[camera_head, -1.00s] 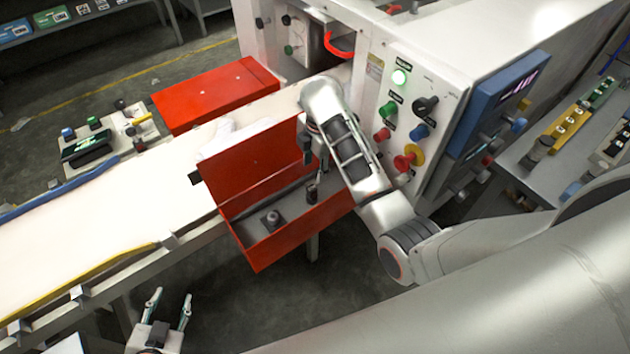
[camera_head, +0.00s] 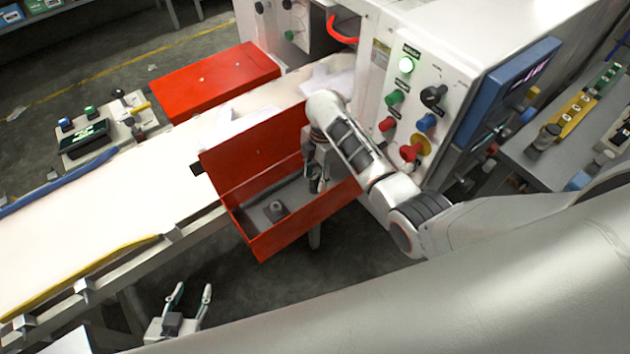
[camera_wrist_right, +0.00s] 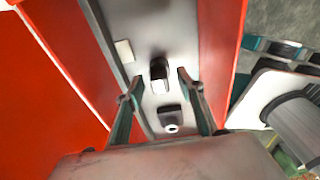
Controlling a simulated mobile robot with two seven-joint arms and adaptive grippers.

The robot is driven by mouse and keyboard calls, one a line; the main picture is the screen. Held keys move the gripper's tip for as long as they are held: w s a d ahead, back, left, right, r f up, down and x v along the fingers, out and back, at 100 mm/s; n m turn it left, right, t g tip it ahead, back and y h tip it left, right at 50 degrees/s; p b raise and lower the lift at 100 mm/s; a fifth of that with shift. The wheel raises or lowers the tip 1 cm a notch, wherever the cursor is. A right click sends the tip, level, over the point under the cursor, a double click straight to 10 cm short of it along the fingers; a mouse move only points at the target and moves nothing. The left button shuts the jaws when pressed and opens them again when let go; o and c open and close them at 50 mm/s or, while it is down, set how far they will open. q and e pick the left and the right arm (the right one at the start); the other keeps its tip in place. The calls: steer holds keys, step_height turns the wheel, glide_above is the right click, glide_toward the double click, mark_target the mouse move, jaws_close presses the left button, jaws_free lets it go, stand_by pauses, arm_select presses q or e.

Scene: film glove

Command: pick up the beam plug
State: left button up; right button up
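An open red box (camera_head: 258,158) hangs at the conveyor's near side. In the head view, a small dark block with a round top (camera_head: 276,209) sits on its grey floor. My right gripper (camera_head: 315,180) reaches down into the box's right end. In the right wrist view, my right gripper (camera_wrist_right: 157,84) is open. A short black-and-pale cylinder (camera_wrist_right: 160,76) stands between its fingertips, with no clear contact. A dark block with a round hole (camera_wrist_right: 171,119) lies nearer the palm. I cannot tell which piece is the beam plug. My left gripper (camera_head: 190,290) is open and empty, below the conveyor.
The white machine (camera_head: 378,75) with buttons and a blue-framed screen (camera_head: 500,95) stands close behind my right arm. A grey side table (camera_head: 545,170) holds devices at the right. Floor below the box is clear.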

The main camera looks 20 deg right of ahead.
steer(key=shift+f, duration=0.2)
steer(key=c, duration=1)
steer(key=shift+a+r, duration=0.1)
steer(key=shift+r, duration=0.1)
